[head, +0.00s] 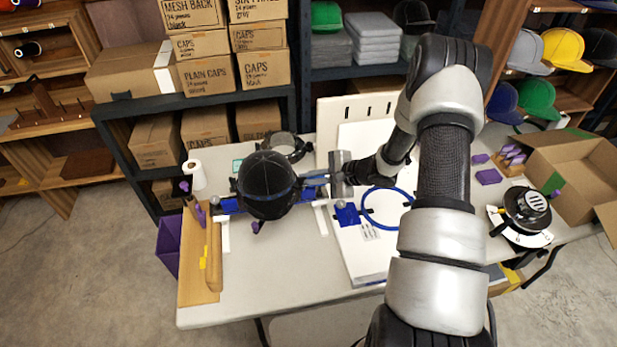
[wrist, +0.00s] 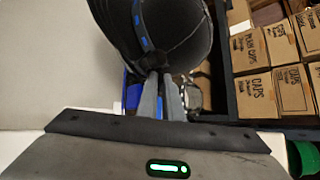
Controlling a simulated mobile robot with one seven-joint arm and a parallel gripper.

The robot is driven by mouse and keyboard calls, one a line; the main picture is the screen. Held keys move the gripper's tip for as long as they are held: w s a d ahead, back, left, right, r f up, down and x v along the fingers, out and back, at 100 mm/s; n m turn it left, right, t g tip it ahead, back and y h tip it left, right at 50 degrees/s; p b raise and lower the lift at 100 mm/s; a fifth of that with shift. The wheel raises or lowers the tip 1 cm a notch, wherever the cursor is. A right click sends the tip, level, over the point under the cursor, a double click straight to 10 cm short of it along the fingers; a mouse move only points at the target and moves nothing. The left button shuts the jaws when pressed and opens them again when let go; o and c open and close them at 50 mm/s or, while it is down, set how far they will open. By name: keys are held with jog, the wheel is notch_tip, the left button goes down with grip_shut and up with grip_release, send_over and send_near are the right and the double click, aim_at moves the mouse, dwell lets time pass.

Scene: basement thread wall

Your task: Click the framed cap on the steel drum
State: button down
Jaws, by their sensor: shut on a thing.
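The framed cap (head: 266,190) is black with a blue band across it, at the left of the table in the head view. My gripper (head: 312,180) reaches it from the right and is shut on its band edge. In the wrist view the cap (wrist: 185,30) fills the top, and both fingers (wrist: 160,82) meet at its lower rim. A blue bar fixture (head: 226,207) with metal parts shows under and beside the cap. A grey metal ring-shaped part (head: 290,143) stands behind it. I cannot tell which part is the steel drum, or whether the cap touches the fixture.
A wooden board (head: 198,265) lies at the table's left end, near a white thread cone (head: 195,175). A white panel with a blue hoop (head: 388,208) is right of the cap. Shelves of cap boxes (head: 205,78) stand behind. The table front (head: 285,265) is clear.

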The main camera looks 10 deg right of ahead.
jog(key=shift+f, duration=0.4)
jog(key=c, duration=1.8)
grip_release()
jog(key=shift+c, duration=0.2)
jog(key=shift+f, duration=0.1)
jog(key=shift+d, duration=0.1)
